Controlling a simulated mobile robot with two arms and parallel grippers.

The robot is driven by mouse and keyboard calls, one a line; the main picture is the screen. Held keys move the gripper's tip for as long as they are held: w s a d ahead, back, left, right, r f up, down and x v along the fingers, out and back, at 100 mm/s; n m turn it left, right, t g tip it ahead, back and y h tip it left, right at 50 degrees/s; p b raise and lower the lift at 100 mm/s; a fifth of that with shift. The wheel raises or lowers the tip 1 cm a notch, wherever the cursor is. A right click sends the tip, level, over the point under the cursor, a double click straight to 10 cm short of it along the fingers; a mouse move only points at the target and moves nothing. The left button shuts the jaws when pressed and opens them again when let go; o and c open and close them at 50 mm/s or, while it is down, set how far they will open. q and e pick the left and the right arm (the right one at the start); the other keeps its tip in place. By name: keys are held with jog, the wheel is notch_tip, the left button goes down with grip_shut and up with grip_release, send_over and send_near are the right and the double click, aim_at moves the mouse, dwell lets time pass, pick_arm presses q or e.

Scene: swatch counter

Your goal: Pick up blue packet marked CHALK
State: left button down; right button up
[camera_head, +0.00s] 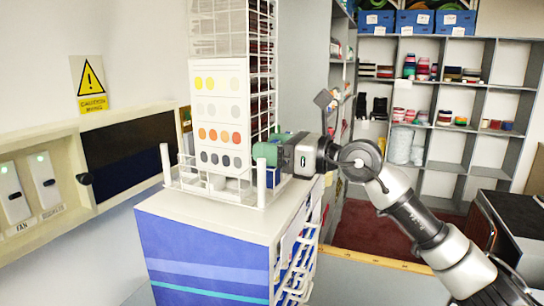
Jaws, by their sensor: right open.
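My right gripper (268,148) comes in from the right, over the counter (222,218), at the right side of the white colour-dot card. Its green fingers are open, at the right end of the wire rack. A small blue thing (271,178) shows just below the fingers, behind a white post of the rack. It may be the blue packet, but it is mostly hidden and I cannot read any CHALK mark. I cannot tell whether the fingers touch it. My left gripper is not in view.
The white card (220,120) with coloured dots stands in the low wire rack (190,180). A tall wire grid (262,60) rises behind it. Switches (45,180) and a caution sign (88,84) are on the left wall. Shelves (440,170) stand at back right.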

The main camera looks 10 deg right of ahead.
jog(key=shift+d, duration=0.15)
jog(key=c, duration=0.4)
jog(key=shift+c, duration=1.3)
jog(key=shift+r, duration=0.1)
